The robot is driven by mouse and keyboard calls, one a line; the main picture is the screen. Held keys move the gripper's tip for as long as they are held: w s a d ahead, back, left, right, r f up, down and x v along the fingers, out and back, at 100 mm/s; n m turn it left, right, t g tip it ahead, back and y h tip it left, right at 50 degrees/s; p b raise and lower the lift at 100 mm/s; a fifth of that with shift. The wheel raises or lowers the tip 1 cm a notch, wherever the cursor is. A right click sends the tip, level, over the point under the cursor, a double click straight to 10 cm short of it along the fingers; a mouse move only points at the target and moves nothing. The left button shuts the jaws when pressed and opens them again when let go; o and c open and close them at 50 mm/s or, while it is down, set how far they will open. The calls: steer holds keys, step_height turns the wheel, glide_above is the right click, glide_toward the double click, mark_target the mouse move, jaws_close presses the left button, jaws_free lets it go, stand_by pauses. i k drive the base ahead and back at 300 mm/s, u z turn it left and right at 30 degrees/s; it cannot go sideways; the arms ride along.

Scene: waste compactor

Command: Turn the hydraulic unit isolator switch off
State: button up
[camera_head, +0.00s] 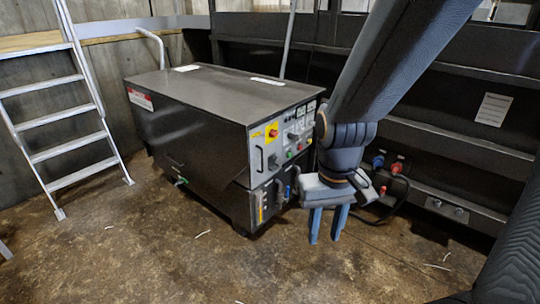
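The hydraulic unit (190,125) is a dark metal box on the floor left of centre, with a grey control panel (262,157) on its right end. A red rotary switch on a yellow plate (272,132) sits at the panel's upper left; it looks like the isolator switch, but its setting is too small to read. My gripper (328,226) points down, to the right of and below the switch, apart from the panel. Its two blue fingers are apart with nothing between them. My arm hides part of the area right of the panel.
Panel handles (258,159) stick out below the switch. A dark ribbed metal wall (460,140) with red and blue sockets (378,161) and a hanging cable stands at right. A metal ladder (62,120) stands at left. The concrete floor (180,265) in front is mostly clear.

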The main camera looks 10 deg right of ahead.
mark_target(272, 133)
steer(key=k, duration=0.6)
steer(key=z, duration=0.5)
steer(key=i, duration=1.35)
steer(key=u, duration=0.1)
